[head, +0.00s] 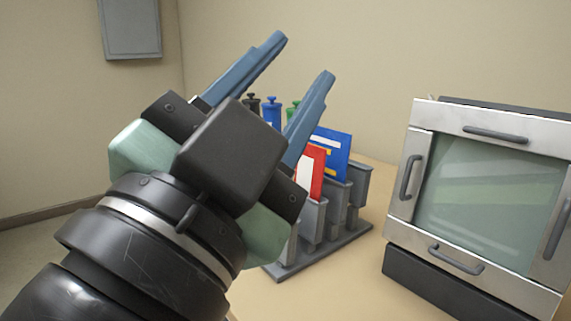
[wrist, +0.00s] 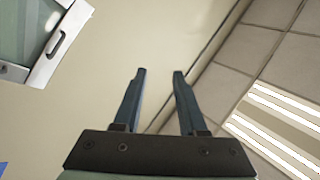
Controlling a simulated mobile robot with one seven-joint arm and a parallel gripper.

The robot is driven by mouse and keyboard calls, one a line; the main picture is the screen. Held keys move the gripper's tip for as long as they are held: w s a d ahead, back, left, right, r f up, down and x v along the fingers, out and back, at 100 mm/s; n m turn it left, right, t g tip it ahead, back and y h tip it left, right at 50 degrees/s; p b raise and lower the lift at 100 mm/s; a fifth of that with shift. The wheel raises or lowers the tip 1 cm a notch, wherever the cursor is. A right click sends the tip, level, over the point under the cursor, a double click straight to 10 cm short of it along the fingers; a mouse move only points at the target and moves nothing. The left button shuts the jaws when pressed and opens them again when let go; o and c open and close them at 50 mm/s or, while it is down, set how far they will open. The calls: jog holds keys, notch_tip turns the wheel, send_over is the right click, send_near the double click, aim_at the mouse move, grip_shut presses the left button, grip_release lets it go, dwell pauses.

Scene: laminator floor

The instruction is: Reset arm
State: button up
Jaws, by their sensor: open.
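My gripper (head: 300,58) is raised in the head view, with its two blue fingers spread apart and pointing up and to the right. Nothing is between the fingers. In the wrist view my gripper (wrist: 157,75) is also open and empty, facing the plain wall and the tiled ceiling. My arm fills the lower left of the head view and hides part of the table behind it.
A grey rack (head: 350,193) holding red and blue cards (head: 334,152) stands on the tan table (head: 332,290) behind my gripper. Bottles with black, blue and green tops (head: 270,110) are partly hidden. A metal-framed machine with a glass front (head: 490,205) stands at right.

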notch_tip(320, 180, up, 33)
jog(key=s+n+t+y+p, duration=0.2)
jog(key=n+t+y+p, duration=0.4)
jog(key=p, duration=2.2)
jog(key=n+y, duration=0.4)
jog(key=n, duration=0.3)
jog(key=shift+s+a+f+n+t+p, duration=0.2)
jog(key=shift+n+t+p, duration=0.1)
jog(key=shift+n, duration=0.1)
